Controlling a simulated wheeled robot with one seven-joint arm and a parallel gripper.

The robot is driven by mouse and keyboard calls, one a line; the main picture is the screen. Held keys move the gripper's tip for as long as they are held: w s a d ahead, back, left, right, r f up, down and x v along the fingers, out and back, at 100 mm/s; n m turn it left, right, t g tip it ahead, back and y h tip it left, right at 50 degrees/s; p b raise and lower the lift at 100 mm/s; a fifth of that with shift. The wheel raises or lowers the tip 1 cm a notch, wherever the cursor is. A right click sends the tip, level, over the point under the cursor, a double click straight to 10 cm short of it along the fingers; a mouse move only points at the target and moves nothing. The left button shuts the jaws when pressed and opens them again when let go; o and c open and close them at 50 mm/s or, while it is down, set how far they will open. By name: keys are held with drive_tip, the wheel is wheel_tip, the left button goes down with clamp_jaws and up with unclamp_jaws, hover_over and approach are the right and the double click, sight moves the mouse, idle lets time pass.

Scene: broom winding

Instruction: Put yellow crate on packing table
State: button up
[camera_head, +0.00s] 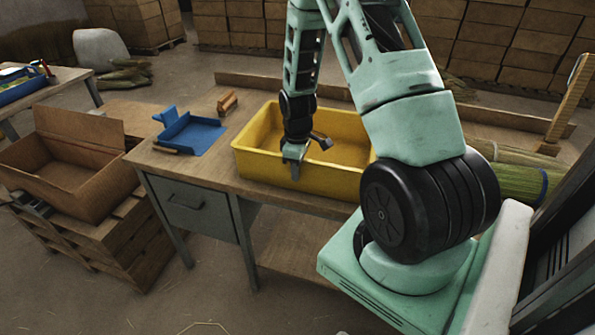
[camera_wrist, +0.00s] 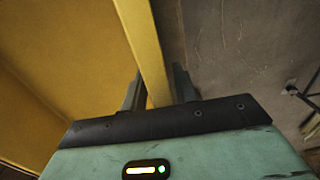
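The yellow crate (camera_head: 342,178) is an open, empty box standing upright on a grey-brown workbench (camera_head: 222,177). My gripper (camera_head: 293,165) is at the crate's near wall, pointing down, with one finger inside the wall and the other outside. In the wrist view, the crate's rim (camera_wrist: 147,45) runs between the two fingers of my gripper (camera_wrist: 160,85). The fingers sit close against both sides, so they appear shut on the wall. The crate's right end is hidden behind my arm. Which table is the packing table is not marked in view.
A blue dustpan (camera_head: 192,134) and a small wooden block (camera_head: 227,103) lie left of the crate. An open cardboard box (camera_head: 66,172) stands on pallets at left. Another table (camera_head: 60,76) with a blue tray (camera_head: 22,86) is at far left. Straw bundles (camera_head: 515,182) lie at right.

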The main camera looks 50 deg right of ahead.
wheel_tip(320, 180, up, 11)
drive_tip(key=shift+f+b, duration=0.15)
drive_tip(key=shift+b, duration=0.55)
drive_tip(key=shift+a+r, duration=0.1)
drive_tip(key=shift+r, duration=0.15)
drive_tip(key=s+a+r+n, duration=0.1)
drive_tip(key=s+a+r, duration=0.15)
drive_tip(key=a, duration=1.05)
drive_tip(key=s+a+r+n, duration=0.1)
drive_tip(key=a+r, duration=0.3)
drive_tip(key=a, duration=0.8)
drive_tip(key=s+a+r+n, duration=0.1)
drive_tip(key=s+a+r, duration=0.1)
drive_tip(key=s+a, duration=1)
drive_tip(key=s, duration=0.3)
drive_tip(key=shift+s+a+y, duration=0.15)
drive_tip(key=shift+s+y, duration=0.05)
drive_tip(key=shift+y, duration=0.1)
